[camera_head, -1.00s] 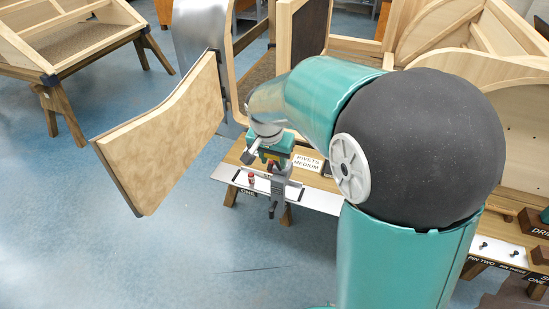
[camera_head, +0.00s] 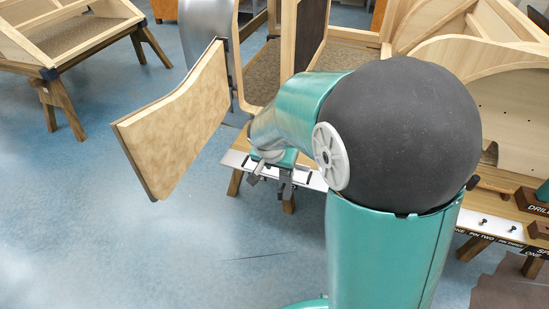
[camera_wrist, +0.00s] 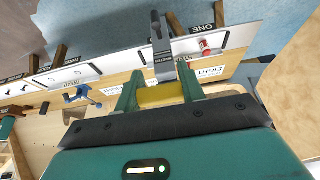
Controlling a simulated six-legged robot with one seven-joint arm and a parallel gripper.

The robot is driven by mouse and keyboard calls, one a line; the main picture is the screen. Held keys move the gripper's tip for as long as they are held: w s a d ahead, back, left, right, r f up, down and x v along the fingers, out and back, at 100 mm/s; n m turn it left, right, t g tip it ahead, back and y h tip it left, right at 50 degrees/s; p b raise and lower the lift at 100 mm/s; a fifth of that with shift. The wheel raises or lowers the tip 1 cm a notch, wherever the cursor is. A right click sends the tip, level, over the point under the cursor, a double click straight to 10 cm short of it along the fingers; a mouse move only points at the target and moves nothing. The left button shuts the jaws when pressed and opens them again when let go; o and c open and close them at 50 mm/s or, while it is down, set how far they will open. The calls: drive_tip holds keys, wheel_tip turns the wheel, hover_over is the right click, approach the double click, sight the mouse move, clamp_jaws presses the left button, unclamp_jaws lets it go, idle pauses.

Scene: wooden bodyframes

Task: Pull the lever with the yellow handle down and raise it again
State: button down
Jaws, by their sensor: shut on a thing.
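The lever's yellow handle (camera_wrist: 160,95) lies between the two green fingers of my gripper (camera_wrist: 158,92) in the wrist view, and the gripper is shut on it. The lever's grey metal part (camera_wrist: 161,40) reaches from the handle out over the white strip of the bench. In the head view my gripper (camera_head: 272,168) is at the bench's front edge, low and partly covered by my own arm. The yellow handle cannot be made out there.
A small red object (camera_wrist: 204,46) stands on the white strip close beside the lever. A blue clamp-like tool (camera_wrist: 88,93) lies on the wooden bench (camera_wrist: 120,78). A tan panel (camera_head: 172,122) stands left of my arm in the head view. Blue floor lies open in front.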

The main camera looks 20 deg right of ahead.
drive_tip(key=shift+s+f, duration=0.2)
drive_tip(key=shift+f, duration=0.6)
drive_tip(key=shift+s+f, duration=0.25)
drive_tip(key=shift+f, duration=0.55)
drive_tip(key=shift+s+f, duration=0.2)
drive_tip(key=shift+f, duration=0.7)
drive_tip(key=shift+w, duration=0.2)
drive_tip(key=c, duration=0.8)
unclamp_jaws()
drive_tip(key=shift+c, duration=0.2)
drive_tip(key=shift+s+a, duration=0.1)
drive_tip(key=v, duration=1.4)
